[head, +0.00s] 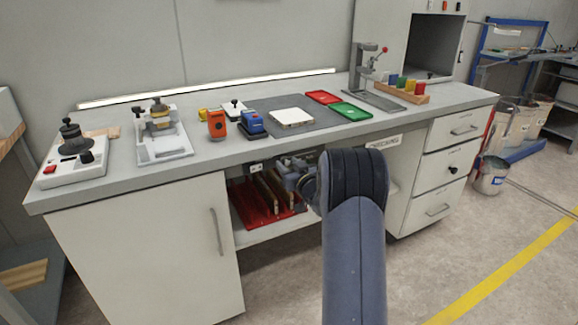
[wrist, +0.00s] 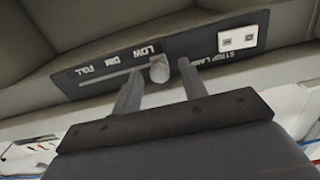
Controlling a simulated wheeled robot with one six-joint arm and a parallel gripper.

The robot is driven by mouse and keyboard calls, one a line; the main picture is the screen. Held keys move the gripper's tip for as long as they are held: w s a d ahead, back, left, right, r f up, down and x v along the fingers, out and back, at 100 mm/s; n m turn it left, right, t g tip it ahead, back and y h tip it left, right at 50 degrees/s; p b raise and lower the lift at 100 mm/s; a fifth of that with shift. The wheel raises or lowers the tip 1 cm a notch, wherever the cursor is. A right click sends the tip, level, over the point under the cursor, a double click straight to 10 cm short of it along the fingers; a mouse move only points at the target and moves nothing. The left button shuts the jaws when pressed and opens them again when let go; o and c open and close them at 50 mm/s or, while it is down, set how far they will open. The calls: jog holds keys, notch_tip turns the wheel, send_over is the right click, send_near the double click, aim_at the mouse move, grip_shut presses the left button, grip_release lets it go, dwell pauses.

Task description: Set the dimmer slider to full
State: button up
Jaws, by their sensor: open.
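The dimmer panel (wrist: 165,55) is a dark strip marked STRIP LAMP, LOW, DIM and FULL in the wrist view. Its slider knob (wrist: 159,69) is a grey round-faced peg at the LOW end of a pale slot (wrist: 112,79). The slot runs left from the knob towards FULL. My gripper (wrist: 161,73) is open, with one finger on each side of the knob. A gap shows between the knob and each finger; I cannot tell how deep the knob sits between them. In the head view my arm hides most of this spot under the bench top.
A white switch plate (wrist: 238,38) sits right of the knob on the panel. The bench top (head: 215,160) overhangs the open bay, where a red tray (head: 262,218) holds boards. Drawers (head: 428,165) stand to the right, a cupboard door (head: 150,255) to the left.

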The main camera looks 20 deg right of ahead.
grip_shut()
dwell(0.5)
